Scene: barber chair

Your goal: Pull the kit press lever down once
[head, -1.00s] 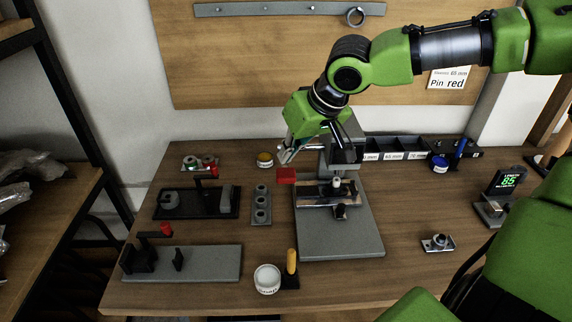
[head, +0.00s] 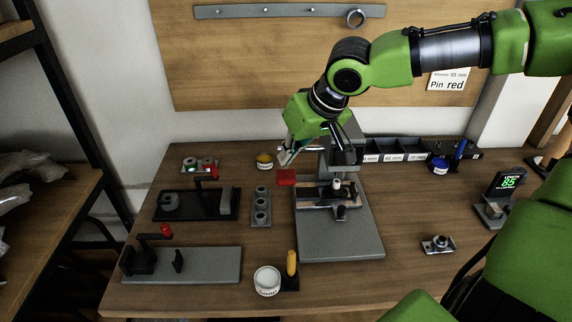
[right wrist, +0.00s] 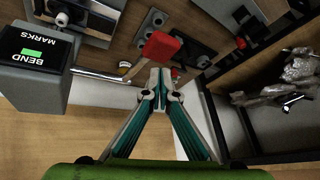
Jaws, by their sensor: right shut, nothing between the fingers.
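The kit press (head: 370,240) stands mid-table, with a grey base and an upright column. Its lever is a metal rod ending in a red grip (head: 286,177) on the left side. In the right wrist view the red grip (right wrist: 158,48) lies just beyond the fingertips, and the rod (right wrist: 102,76) runs to the press head (right wrist: 30,80) marked "BEND MARKS". My right gripper (head: 284,157) is shut and empty, just above the grip in the head view. Whether the fingertips touch the grip I cannot tell. My left gripper is not in view.
A grey holed block (head: 261,207) is beside the press. A white round container (head: 267,280) and a yellow-handled tool (head: 291,263) stand in front. Labelled bins (head: 390,148) are behind; free tabletop lies right of the press.

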